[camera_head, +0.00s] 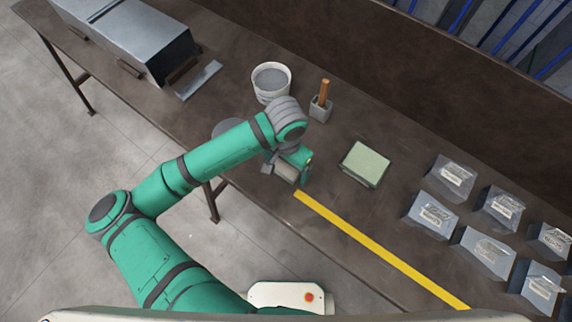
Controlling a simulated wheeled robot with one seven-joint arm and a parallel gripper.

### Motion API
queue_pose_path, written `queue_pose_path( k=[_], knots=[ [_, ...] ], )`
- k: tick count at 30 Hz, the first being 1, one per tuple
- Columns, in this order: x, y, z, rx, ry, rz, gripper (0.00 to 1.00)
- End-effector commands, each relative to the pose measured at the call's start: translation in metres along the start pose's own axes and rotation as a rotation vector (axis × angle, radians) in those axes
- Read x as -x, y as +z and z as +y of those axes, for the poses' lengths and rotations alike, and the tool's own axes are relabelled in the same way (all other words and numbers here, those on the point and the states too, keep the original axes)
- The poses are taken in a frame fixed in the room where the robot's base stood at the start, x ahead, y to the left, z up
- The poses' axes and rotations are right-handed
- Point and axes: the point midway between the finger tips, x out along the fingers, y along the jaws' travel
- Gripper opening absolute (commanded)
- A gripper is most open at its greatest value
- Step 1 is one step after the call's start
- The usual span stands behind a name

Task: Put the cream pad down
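My gripper (287,171) is low over the dark bench, left of the start of the yellow strip. Its fingers are small and partly hidden by my wrist, so I cannot tell whether they are open or shut. A small greyish-cream piece (286,173) shows at the gripper's end. It may be the cream pad or part of the gripper; I cannot tell which, nor whether it touches the bench. A pale green, square-topped block (365,162) lies on the bench to the right of my gripper, apart from it.
A white bucket (271,82) and a small grey holder with a wooden handle (323,97) stand behind my gripper. A grey metal box (137,37) is at the far left. Several labelled clear packets (455,173) lie at the right. Bench around the yellow strip (380,248) is clear.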

Motion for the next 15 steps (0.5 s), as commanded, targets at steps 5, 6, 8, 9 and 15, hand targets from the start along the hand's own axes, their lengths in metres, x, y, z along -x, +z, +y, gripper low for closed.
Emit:
queue_pose_path(
  k=[5,6,8,9,15],
  knots=[
    [0.002,0.000,0.000,-0.001,-0.001,0.000,0.88],
    [0.005,0.000,0.000,-0.001,0.000,0.000,0.88],
    [0.011,0.000,0.000,-0.002,-0.001,0.000,0.88],
    [0.016,0.000,-0.001,-0.001,-0.002,0.001,0.88],
    [0.054,-0.001,0.000,-0.003,-0.003,0.002,0.88]
  ],
)
